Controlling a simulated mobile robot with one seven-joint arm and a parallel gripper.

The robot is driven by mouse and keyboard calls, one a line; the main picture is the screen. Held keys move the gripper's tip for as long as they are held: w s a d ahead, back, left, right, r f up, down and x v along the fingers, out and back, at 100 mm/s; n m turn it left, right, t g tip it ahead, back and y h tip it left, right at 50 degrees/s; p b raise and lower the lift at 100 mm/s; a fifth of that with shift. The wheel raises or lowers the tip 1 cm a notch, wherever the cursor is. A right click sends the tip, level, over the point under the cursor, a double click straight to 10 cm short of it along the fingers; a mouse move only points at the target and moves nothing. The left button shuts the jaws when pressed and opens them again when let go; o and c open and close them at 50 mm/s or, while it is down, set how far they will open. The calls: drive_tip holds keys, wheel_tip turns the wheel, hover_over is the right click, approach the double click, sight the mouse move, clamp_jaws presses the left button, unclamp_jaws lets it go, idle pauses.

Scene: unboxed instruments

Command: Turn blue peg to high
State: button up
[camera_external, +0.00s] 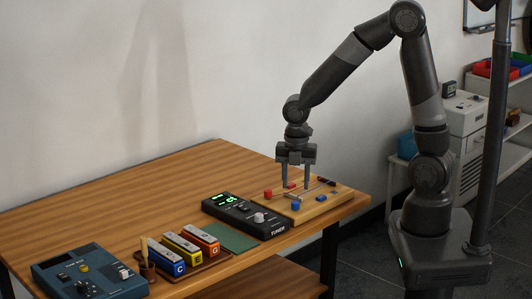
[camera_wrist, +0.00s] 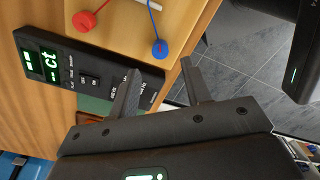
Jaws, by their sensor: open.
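The blue peg (camera_external: 295,206) is a round knob at the front edge of a wooden board (camera_external: 318,213). In the wrist view the blue peg (camera_wrist: 160,48) has a blue cord running up from it and appears just beyond and between my fingertips. My gripper (camera_external: 295,187) points down above the board, open, with nothing visible between its fingers. Its two dark fingers also show in the wrist view (camera_wrist: 160,68). No contact with the peg shows. Any high mark for the peg is too small to make out.
A red peg (camera_external: 268,194) stands to the left of the blue one. A black tuner (camera_external: 243,220) with a lit green display lies beside the board. Blue, yellow and orange blocks (camera_external: 182,247) and a blue box (camera_external: 80,273) stand further left. The table's back area is clear.

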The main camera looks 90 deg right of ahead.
sight(295, 202)
wheel_tip(295, 202, up, 5)
drive_tip(key=shift+r, duration=0.1)
idle(0.6)
